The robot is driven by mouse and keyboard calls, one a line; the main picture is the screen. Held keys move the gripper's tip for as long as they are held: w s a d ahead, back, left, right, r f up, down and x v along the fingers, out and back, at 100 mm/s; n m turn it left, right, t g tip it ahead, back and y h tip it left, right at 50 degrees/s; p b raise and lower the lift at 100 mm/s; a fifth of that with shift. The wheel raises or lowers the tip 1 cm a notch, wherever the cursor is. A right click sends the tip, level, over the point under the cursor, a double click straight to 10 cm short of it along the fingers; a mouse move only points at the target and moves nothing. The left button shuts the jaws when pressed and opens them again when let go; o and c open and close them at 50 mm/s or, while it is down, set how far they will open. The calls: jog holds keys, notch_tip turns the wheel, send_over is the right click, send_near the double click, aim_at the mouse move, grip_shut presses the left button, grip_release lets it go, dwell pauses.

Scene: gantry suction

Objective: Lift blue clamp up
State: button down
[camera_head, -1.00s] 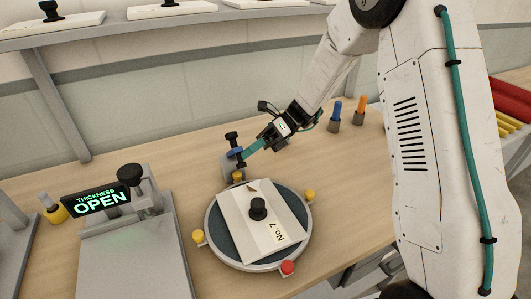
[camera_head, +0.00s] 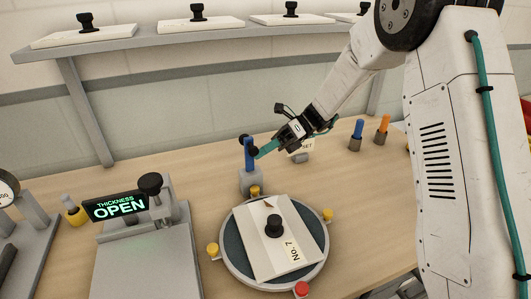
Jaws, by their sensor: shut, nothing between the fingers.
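The blue clamp (camera_head: 248,158) stands upright on a grey block (camera_head: 251,182) at the back edge of the round turntable (camera_head: 231,262). Black knobs show beside its upper part. My gripper (camera_head: 257,153) comes in from the upper right, with teal fingers shut and nothing between them. Its fingertips are right beside the clamp's right side. I cannot tell whether they touch it.
A white plate marked No. 7 (camera_head: 256,262) with a black knob lies on the turntable. A thickness gauge reading OPEN (camera_head: 118,205) stands left. Blue (camera_head: 357,129) and orange (camera_head: 382,124) pegs stand right. A shelf (camera_head: 150,45) runs behind.

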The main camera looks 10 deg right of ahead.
jog(key=shift+w+r, duration=0.25)
jog(key=shift+w, duration=0.05)
dwell(0.4)
jog(key=v, duration=0.7)
jog(key=shift+d, duration=0.35)
jog(key=shift+s+d+f, duration=0.1)
jog(key=shift+f, duration=0.05)
